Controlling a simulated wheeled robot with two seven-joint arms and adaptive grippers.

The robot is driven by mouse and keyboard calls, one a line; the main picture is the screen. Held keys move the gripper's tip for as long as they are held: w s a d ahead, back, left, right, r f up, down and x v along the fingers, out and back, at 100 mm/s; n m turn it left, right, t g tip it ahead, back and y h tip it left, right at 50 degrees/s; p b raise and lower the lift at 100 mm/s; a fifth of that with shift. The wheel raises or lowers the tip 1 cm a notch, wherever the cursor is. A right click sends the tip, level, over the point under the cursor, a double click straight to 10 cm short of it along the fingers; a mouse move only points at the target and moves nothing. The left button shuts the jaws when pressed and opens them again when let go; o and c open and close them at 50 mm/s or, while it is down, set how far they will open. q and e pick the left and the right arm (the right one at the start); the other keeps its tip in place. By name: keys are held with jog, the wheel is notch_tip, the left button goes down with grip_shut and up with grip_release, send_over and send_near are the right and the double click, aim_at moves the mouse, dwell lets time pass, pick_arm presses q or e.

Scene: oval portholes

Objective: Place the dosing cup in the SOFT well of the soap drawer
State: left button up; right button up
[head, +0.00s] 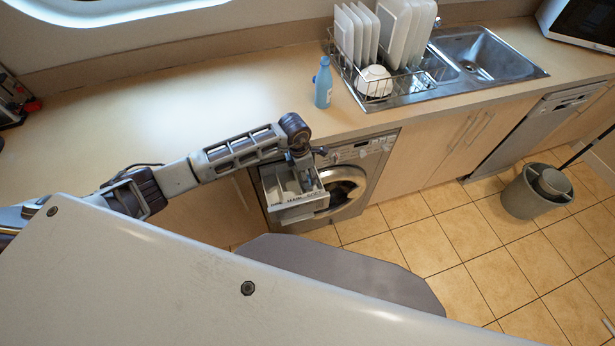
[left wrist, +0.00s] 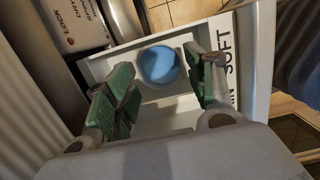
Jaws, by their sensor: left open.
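The soap drawer (head: 272,198) is pulled out from the washing machine, with lettering on its front. In the left wrist view the drawer (left wrist: 258,65) reads SOFT, with another word partly hidden beside it. The round blue dosing cup (left wrist: 159,64) is inside the drawer, in the compartment level with the SOFT lettering. My left gripper (head: 308,186) points down into the drawer. Its green-padded fingers (left wrist: 165,88) are apart, one on each side of the cup, and I see gaps between them and it. The cup is not discernible in the head view. My right gripper is out of view.
The washing machine (head: 375,150) sits under the counter (head: 170,85). A blue bottle (head: 322,85) stands near the counter edge, above the drawer. A dish rack with plates (head: 395,30) and a sink (head: 485,55) are to the right.

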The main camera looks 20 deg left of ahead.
pick_arm(q)
notch_tip(320, 180, up, 8)
jog(key=a+b, duration=0.1)
jog(key=shift+s+r, duration=0.2)
jog(key=shift+s, duration=0.15)
dwell(1.3)
